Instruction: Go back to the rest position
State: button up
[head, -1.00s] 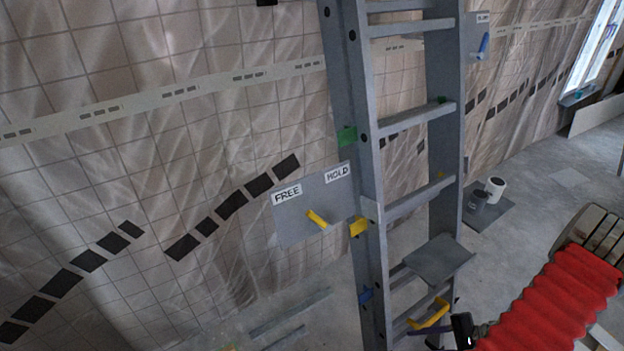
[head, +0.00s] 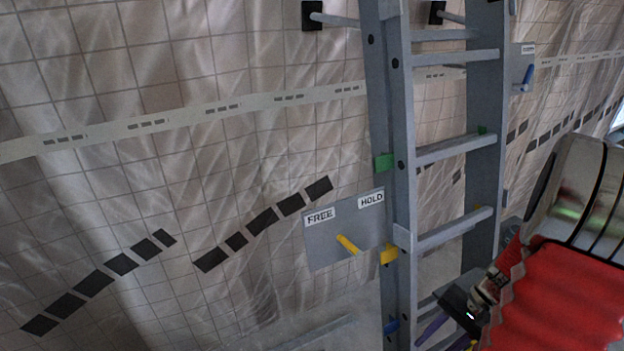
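My gripper (head: 442,334) is at the bottom of the head view, beside the ladder's lower rungs. Only part of it shows, below a dark wrist piece, with purple and yellow parts near the picture's edge. Its fingertips are cut off or too unclear to show open or shut, and I see nothing held in it. My arm with its red ribbed sleeve fills the lower right corner. A grey plate (head: 322,252) with FREE and HOLD labels and a yellow lever (head: 348,245) is left of the ladder, apart from my gripper.
A grey ladder (head: 402,170) stands upright right of centre, with green, yellow and blue tabs on its left rail. A tiled wall under clear sheeting (head: 200,60) runs behind it. A small panel with a blue handle (head: 528,76) is at upper right.

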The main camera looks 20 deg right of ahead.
jog(key=w+a+r+n+t+h, duration=0.1)
jog(key=a+r+n+t+h, duration=0.1)
jog(key=a+r+n, duration=0.4)
jog(key=w+a+r+n+t+h, duration=0.2)
jog(key=a+r+n, duration=0.4)
jog(key=a+r, duration=1.1)
notch_tip(320, 180, up, 2)
jog(key=shift+a+t+h, duration=0.15)
jog(key=shift+t+h, duration=0.55)
jog(key=shift+h, duration=0.1)
jog(key=shift+s, duration=0.15)
jog(key=shift+c, duration=0.6)
